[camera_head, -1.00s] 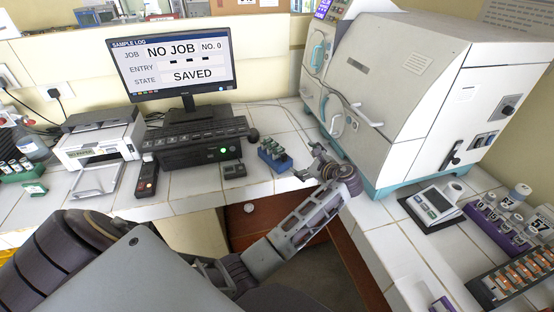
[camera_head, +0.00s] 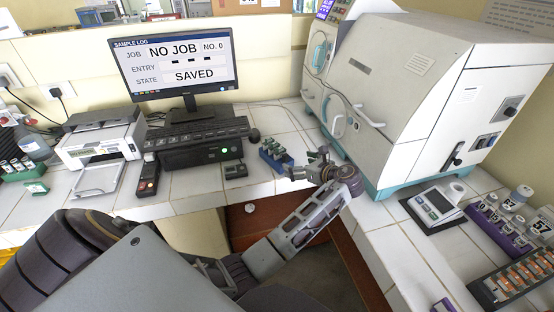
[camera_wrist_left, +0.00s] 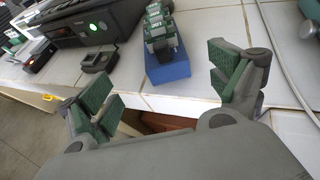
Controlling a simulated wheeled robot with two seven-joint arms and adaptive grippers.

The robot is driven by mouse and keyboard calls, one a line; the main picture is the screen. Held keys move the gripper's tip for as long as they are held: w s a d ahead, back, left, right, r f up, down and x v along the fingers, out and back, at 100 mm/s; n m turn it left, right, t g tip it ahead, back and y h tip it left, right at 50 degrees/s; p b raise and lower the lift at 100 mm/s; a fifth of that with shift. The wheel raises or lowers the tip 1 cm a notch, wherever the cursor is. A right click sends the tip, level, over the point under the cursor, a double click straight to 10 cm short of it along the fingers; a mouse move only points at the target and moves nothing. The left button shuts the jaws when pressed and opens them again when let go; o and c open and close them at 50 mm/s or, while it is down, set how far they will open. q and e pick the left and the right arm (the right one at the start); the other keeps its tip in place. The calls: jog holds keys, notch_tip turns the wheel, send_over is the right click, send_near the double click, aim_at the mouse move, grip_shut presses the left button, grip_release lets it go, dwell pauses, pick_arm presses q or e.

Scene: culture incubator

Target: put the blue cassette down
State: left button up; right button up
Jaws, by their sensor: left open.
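The blue cassette (camera_head: 276,160) stands on the white tiled counter, just right of the black device under the monitor. It holds several green and grey pieces. In the left wrist view the cassette (camera_wrist_left: 168,68) lies beyond the gap between my fingers, apart from them. My left gripper (camera_head: 300,172) is open and empty, just right of and nearer than the cassette; it also shows in the left wrist view (camera_wrist_left: 165,98), with green pads spread wide. My right gripper is not in view.
A small dark box (camera_head: 235,170) sits left of the cassette, near the counter's front edge. The black device (camera_head: 195,150) with a green light is behind it. The big white incubator (camera_head: 400,90) stands to the right. Some bare tiles lie behind the cassette.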

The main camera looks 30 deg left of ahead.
aim_at(286, 159)
pick_arm(q)
jog(key=shift+x, duration=4.3)
jog(key=shift+w+a+f, duration=0.2)
jog(key=shift+a, duration=0.2)
jog(key=x, duration=0.2)
jog(key=shift+w+a+f, duration=0.2)
jog(key=shift+w+a, duration=0.05)
jog(key=shift+x, duration=0.75)
